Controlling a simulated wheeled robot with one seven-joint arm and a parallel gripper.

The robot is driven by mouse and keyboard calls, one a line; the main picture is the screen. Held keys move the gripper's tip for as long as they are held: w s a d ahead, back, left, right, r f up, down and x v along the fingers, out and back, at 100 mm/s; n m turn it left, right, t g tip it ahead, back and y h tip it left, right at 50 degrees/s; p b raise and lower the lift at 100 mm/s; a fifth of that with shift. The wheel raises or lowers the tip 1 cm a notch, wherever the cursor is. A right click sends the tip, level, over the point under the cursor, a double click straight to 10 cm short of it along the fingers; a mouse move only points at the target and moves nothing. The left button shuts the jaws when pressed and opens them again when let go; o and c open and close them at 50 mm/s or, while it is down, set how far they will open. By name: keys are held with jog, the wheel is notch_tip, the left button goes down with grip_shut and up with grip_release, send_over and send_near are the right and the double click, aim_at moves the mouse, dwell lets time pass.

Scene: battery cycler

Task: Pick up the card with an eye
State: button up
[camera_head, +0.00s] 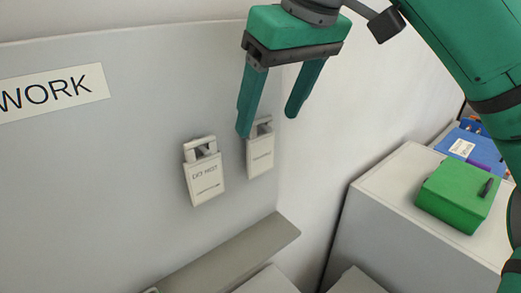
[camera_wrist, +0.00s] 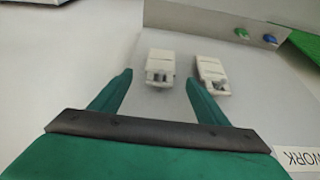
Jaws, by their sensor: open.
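Two pale cards hang on hooks on the grey panel. The left card (camera_head: 206,180) reads "DO NOT" and smaller print; the right card (camera_head: 261,157) has print too small to read. I cannot make out a drawn eye on either; each has a loop-like top at its hook. My gripper (camera_head: 267,125) is open and empty, fingers pointing down, in front of the right card's top. In the wrist view, the right card (camera_wrist: 162,58) lies beyond the gap of my gripper (camera_wrist: 159,78), apart from it. The left card (camera_wrist: 209,67) is beside it, past the right finger.
A "WORK" label (camera_head: 52,92) is on the panel at left. A grey ledge (camera_head: 232,256) sits below the cards. A white cabinet (camera_head: 400,215) at right carries a green box (camera_head: 456,194) and a blue item (camera_head: 466,142). Green and blue knobs show in the wrist view.

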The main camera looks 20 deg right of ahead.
aim_at(263, 126)
jog(key=x, duration=0.4)
jog(key=shift+w+a, duration=0.1)
jog(key=shift+w, duration=0.05)
jog(key=shift+c, duration=0.4)
jog(key=c, duration=1.3)
jog(key=shift+w+r, duration=0.15)
jog(key=shift+a+r, duration=0.15)
jog(key=shift+s, duration=0.3)
jog(key=s+d, duration=0.2)
jog(key=s, duration=0.3)
jog(key=s+d, duration=0.2)
jog(key=s, duration=0.4)
jog(key=s+d, duration=0.2)
jog(key=s, duration=0.3)
jog(key=shift+s+d, duration=0.2)
